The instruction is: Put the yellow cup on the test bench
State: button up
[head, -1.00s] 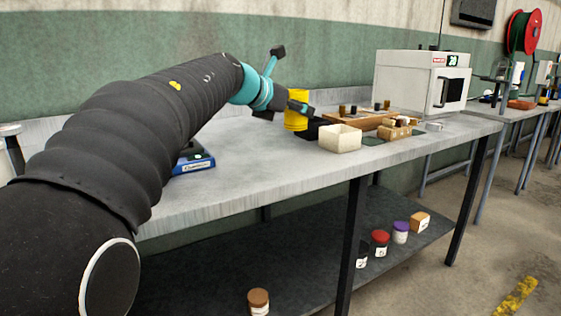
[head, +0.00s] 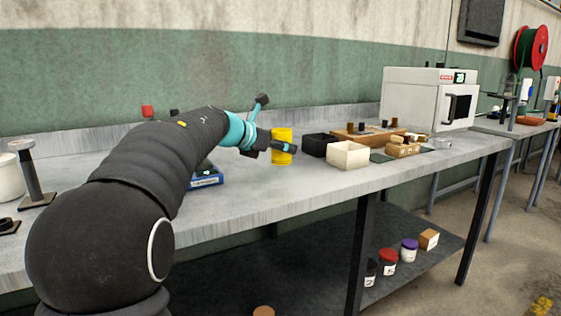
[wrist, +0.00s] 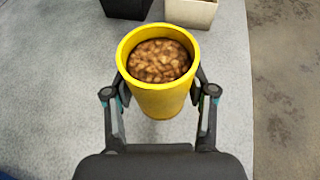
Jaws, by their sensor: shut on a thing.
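The yellow cup (head: 282,147) is in my gripper (head: 284,150), over the grey bench top in the head view. In the wrist view the cup (wrist: 159,93) is upright and filled with brown grains. The two fingers of my gripper (wrist: 160,98) are shut on its sides. The grey bench (head: 270,195) lies below the cup. I cannot tell whether the cup's base touches the bench top.
A black bin (head: 318,145) and a cream bin (head: 348,155) stand just right of the cup. Behind them are a wooden rack (head: 350,136) and a white oven (head: 425,98). A blue device (head: 206,180) lies left of the cup. Bare bench shows in front.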

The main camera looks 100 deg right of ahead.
aim_at(273, 158)
jog(key=shift+f+b, duration=0.3)
jog(key=shift+f, duration=1.7)
jog(key=shift+f, duration=0.15)
jog(key=o, duration=1.2)
jog(key=shift+o, duration=0.2)
jog(key=shift+r, duration=0.2)
jog(key=v, duration=1.2)
